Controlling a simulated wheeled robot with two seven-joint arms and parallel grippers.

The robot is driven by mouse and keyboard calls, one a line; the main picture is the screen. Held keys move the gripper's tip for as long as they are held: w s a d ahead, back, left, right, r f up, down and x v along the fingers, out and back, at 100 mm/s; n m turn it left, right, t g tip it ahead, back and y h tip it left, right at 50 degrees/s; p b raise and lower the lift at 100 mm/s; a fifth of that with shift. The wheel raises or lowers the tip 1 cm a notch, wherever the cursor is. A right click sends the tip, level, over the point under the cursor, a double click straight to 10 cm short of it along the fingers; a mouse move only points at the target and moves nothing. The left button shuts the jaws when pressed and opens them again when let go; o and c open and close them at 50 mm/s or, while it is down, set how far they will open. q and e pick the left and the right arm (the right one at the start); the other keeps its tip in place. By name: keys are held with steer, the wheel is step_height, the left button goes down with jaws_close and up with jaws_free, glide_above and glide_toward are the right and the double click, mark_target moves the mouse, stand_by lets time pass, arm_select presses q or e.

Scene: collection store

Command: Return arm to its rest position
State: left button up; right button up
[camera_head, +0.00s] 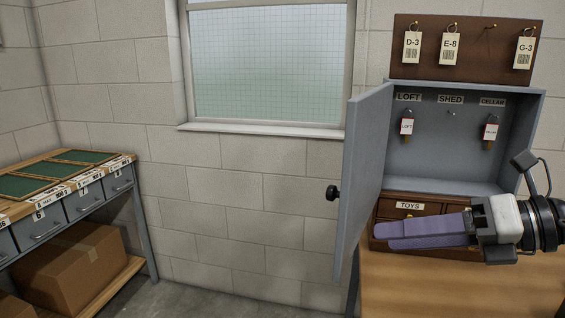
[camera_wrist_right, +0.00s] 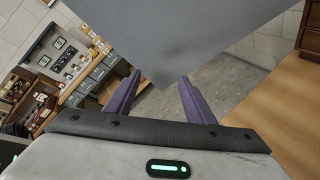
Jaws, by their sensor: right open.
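My right gripper (camera_head: 384,236) reaches in from the right in the head view, with purple fingers pointing left. It is in front of the wooden drawer unit labelled TOYS (camera_head: 409,207), below the grey key cabinet (camera_head: 424,160). In the right wrist view the two purple fingers (camera_wrist_right: 160,88) stand apart with nothing between them. The grey cabinet door (camera_head: 364,165) is swung open to the left, and a grey panel (camera_wrist_right: 190,35) lies beyond the fingertips in the wrist view. My left gripper is not in view.
Tagged keys hang under LOFT (camera_head: 406,124) and CELLAR (camera_head: 490,130); the SHED hook (camera_head: 451,112) is empty. A board (camera_head: 468,70) above holds several tags. The wooden tabletop (camera_head: 460,290) is clear at the front. A drawer bench (camera_head: 75,205) and cardboard box (camera_head: 75,265) stand left.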

steer(key=d+f+m+t+h, duration=0.2)
steer(key=d+f+m+t, duration=0.2)
steer(key=f+m, duration=0.65)
steer(key=d+f+m+t+h, duration=0.2)
steer(key=d+f+m+t, duration=0.2)
steer(key=f+m, duration=0.7)
steer(key=s+d+f+m+g+h, duration=0.3)
steer(key=s+d+f+h, duration=0.15)
steer(key=s+f, duration=0.6)
steer(key=s+d+f+m+g+h, duration=0.4)
steer(key=s+f, duration=0.4)
steer(key=f, duration=0.5)
steer(key=s+a+f+m+t+y, duration=0.1)
steer(key=a+m+y, duration=0.2)
steer(key=a+m, duration=0.5)
steer(key=a, duration=1.1)
steer(key=shift+s+a+f+m, duration=0.15)
steer(key=shift+s+f+m, duration=0.05)
steer(key=shift+f+m, duration=0.15)
steer(key=shift+c, duration=0.4)
